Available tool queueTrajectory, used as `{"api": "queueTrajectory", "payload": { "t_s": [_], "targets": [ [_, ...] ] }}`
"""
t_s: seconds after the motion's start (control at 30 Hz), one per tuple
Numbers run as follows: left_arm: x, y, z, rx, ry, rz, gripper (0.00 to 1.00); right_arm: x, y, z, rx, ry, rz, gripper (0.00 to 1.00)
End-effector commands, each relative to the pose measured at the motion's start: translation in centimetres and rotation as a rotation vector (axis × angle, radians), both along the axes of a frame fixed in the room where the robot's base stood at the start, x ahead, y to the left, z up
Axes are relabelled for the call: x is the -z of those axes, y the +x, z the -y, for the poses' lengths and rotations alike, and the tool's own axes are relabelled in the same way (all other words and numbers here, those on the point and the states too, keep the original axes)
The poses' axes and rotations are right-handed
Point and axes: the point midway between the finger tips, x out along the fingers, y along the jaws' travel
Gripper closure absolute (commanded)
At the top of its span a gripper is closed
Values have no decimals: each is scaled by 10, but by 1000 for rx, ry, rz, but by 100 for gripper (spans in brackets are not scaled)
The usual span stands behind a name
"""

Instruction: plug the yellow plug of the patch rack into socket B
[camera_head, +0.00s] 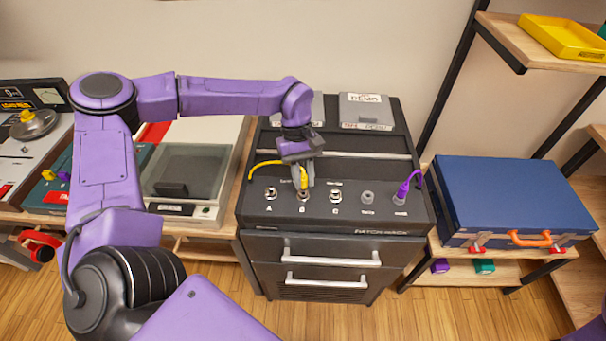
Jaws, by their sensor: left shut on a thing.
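The black patch rack (385,222) stands in the middle, with a row of sockets on its sloped front panel. My left gripper (304,184) reaches down from above and is shut on the yellow plug (303,176), whose yellow cable (264,165) curves off to the left. The plug is directly above or at socket B (303,196). The fingers partly hide the plug, and I cannot tell whether its tip is inside the socket. Socket A (270,194) is to the left and socket C (335,196) to the right; both look empty. My right gripper is not in view.
A purple plug (402,190) with its cable sits at the rack's rightmost socket, beside an empty grey one (367,197). A blue case (512,197) lies right of the rack. A scale-like device (188,172) stands left. A yellow tray (565,38) is on the upper right shelf.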

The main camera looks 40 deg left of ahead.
Motion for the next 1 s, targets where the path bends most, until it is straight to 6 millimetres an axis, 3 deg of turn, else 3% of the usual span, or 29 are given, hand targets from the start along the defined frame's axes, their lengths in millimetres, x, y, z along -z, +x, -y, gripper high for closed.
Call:
{"api": "queueTrajectory", "payload": {
  "t_s": [1.0],
  "targets": [
    [14, 0, 0, 0, 0, 1, 100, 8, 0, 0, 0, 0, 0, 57]
  ]
}}
